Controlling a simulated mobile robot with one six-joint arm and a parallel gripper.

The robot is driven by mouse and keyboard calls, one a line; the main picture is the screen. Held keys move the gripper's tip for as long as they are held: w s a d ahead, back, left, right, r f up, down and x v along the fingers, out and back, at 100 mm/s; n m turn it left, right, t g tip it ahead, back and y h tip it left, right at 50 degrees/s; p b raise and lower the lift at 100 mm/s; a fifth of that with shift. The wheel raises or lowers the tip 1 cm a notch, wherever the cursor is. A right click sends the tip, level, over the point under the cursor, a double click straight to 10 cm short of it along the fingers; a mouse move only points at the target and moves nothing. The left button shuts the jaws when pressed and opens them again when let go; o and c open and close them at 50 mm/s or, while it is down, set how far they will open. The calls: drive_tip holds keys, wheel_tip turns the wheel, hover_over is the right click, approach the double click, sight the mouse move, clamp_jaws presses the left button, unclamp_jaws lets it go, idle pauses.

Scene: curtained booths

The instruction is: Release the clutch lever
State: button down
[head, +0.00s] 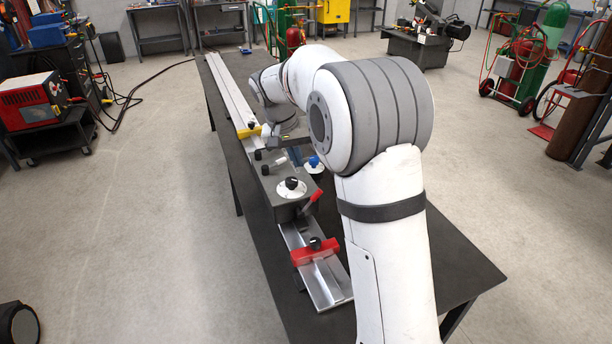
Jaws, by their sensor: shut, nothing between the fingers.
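A dark grey machine carriage (285,211) sits on a long metal rail on the table. A lever with a red grip (313,199) slants up from its right side. Short levers with knobs (265,169) stick out near its far left end; I cannot tell which lever is the clutch lever. A round white dial with a black knob (291,187) is on top, and a blue knob (314,162) on a white disc is at its right. My gripper (268,144) is small and partly hidden by my arm. It is beside the carriage's far end, shut and empty; contact is unclear.
A red clamp block (314,251) sits on the near rail and a yellow one (249,132) beyond the carriage. The dark table (420,268) is bare at right front. A red welder (31,103) on a cart, gas cylinders (541,62) and benches stand around.

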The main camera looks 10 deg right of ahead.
drive_tip(key=w+a+f, duration=0.2)
drive_tip(key=w, duration=0.4)
drive_tip(key=p, duration=0.2)
hover_over(309, 202)
drive_tip(key=w+a, duration=0.3)
drive_tip(key=shift+m+h, duration=0.4)
wheel_tip(309, 202, down, 10)
drive_tip(key=shift+s, duration=0.15)
drive_tip(key=shift+s+d+f+p, duration=0.15)
drive_tip(key=shift+s+d+f, duration=0.15)
drive_tip(key=shift+d, duration=0.2)
drive_tip(key=shift+s+d+f+p, duration=0.15)
drive_tip(key=shift+s+d+f, duration=0.15)
drive_tip(key=shift+d, duration=0.2)
drive_tip(key=shift+s+d+f, duration=0.2)
drive_tip(key=shift+d+f, duration=0.25)
drive_tip(key=shift+d, duration=0.05)
